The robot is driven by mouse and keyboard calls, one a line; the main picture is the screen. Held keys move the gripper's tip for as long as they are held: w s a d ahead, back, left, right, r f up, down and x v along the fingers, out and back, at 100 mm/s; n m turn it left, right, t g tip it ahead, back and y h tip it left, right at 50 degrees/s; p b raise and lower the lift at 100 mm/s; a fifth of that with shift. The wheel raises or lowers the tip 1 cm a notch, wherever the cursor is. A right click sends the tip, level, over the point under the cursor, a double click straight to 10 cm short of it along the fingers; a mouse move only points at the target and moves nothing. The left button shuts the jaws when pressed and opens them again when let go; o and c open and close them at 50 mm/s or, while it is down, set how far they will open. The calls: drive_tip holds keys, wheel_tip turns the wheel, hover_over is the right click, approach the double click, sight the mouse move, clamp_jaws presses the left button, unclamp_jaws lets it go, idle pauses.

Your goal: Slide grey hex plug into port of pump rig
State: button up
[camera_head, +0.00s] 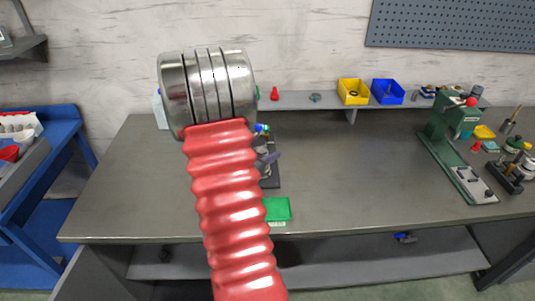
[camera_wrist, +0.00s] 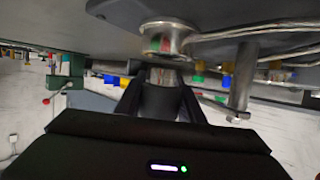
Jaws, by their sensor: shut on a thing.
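In the wrist view, the dark fingers of my gripper (camera_wrist: 160,108) are shut on a grey plug (camera_wrist: 160,101); its lighter metal end points away from me. I cannot tell whether the plug touches or enters the fitting. In the head view, the dark pump rig (camera_head: 271,170) stands on the bench, partly hidden by my red arm, and my gripper is hidden.
A green lever press (camera_head: 447,130) stands on the right of the bench (camera_head: 355,185). Yellow (camera_head: 353,92) and blue (camera_head: 388,91) bins sit on the back shelf. A green block (camera_head: 277,209) lies near the front edge. The bench between the rig and press is clear.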

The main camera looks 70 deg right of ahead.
drive_tip(key=shift+f, duration=1.55)
drive_tip(key=o, duration=1.3)
drive_tip(key=shift+o, duration=0.2)
drive_tip(key=v, duration=1.3)
drive_tip(key=shift+a, duration=0.4)
